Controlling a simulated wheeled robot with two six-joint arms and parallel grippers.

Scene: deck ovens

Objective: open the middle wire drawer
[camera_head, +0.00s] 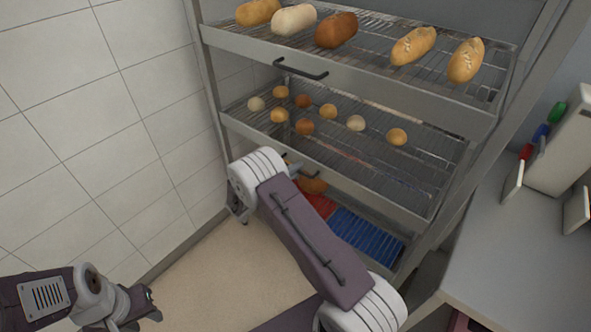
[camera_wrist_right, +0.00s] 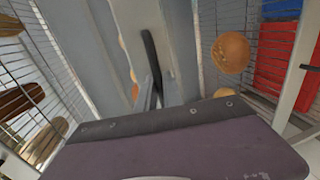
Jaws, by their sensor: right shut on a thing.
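The middle wire drawer (camera_head: 400,205) is a metal rack with a grey front bar and small round rolls on it, below the top drawer in the head view. Its dark handle (camera_wrist_right: 151,58) shows upright in the right wrist view. My right gripper (camera_wrist_right: 154,95) is shut on this handle. In the head view my right arm's white joint and purple link cover most of that gripper and part of the drawer front. My left gripper (camera_head: 150,304) is low at the left, away from the rack. Its fingers are too unclear to tell whether they are open.
The top wire drawer (camera_head: 400,80) carries several loaves and has its own dark handle (camera_head: 300,69). Red and blue items (camera_head: 365,235) lie on the lowest level. A tiled wall (camera_head: 110,110) is at the left and a grey counter (camera_head: 530,250) at the right. The floor at front left is clear.

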